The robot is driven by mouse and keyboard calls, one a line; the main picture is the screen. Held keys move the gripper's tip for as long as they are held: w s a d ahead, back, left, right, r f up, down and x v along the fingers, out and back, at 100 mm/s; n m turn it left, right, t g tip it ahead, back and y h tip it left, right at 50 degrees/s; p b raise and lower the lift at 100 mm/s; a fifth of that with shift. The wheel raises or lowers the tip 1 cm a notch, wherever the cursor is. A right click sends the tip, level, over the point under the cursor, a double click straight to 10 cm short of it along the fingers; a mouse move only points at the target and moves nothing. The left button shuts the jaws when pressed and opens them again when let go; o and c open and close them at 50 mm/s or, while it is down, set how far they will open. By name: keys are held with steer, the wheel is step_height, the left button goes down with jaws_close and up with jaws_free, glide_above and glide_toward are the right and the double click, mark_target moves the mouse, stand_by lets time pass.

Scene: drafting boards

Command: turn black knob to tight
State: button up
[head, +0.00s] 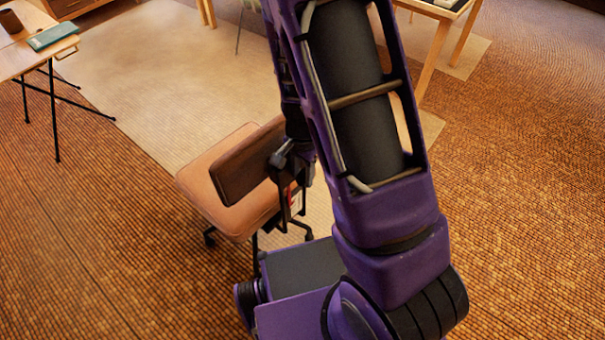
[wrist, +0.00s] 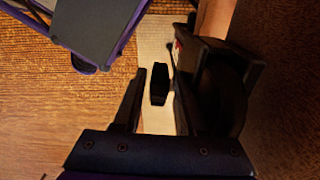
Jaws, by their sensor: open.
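The black knob (wrist: 160,84) shows in the wrist view as a small, dark, elongated shape against the pale rug. My gripper (wrist: 161,74) is open, with one finger on each side of the knob in this view and a gap on both sides. I cannot tell how far beyond the fingertips the knob is. In the head view, the office chair has a brown seat (head: 222,182) and a backrest (head: 243,163). My arm comes down beside the backrest and hides part of it. The knob cannot be made out clearly in the head view.
A dark bracket with a rounded part (wrist: 222,92) stands close to my right finger in the wrist view. A red and white label (head: 294,196) shows beside the chair. A table (head: 30,58) stands at upper left. The brown floor at right is clear.

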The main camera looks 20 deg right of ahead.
jaws_close()
